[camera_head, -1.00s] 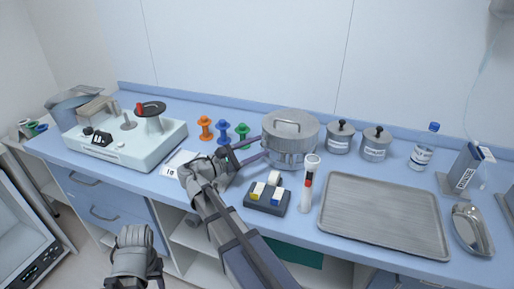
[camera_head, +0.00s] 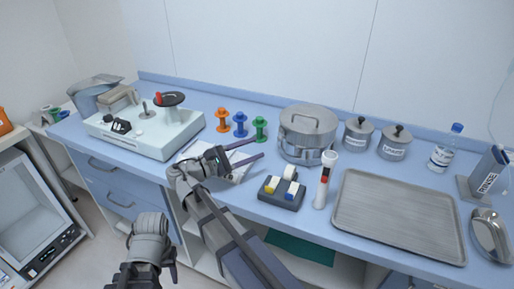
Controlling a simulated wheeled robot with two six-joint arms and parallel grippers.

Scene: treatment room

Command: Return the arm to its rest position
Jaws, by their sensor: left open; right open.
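My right gripper (camera_head: 247,151) is open and empty. Its two thin fingers point right over the counter, in front of the green spool and left of the lidded steel pot (camera_head: 307,137), with a gap to the pot. Its forearm runs down to the bottom edge. My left gripper (camera_head: 150,272) hangs low at the bottom left, in front of the drawers and below the counter top. Its fingertips are hard to make out, and I see nothing held in it.
White sheets (camera_head: 238,177) lie under my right gripper. A dark block with vials (camera_head: 279,200), a white-capped tube (camera_head: 325,180) and a steel tray (camera_head: 399,215) are to the right. A white device (camera_head: 150,132) and spools (camera_head: 240,127) stand behind. The blue counter edge lies below my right wrist.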

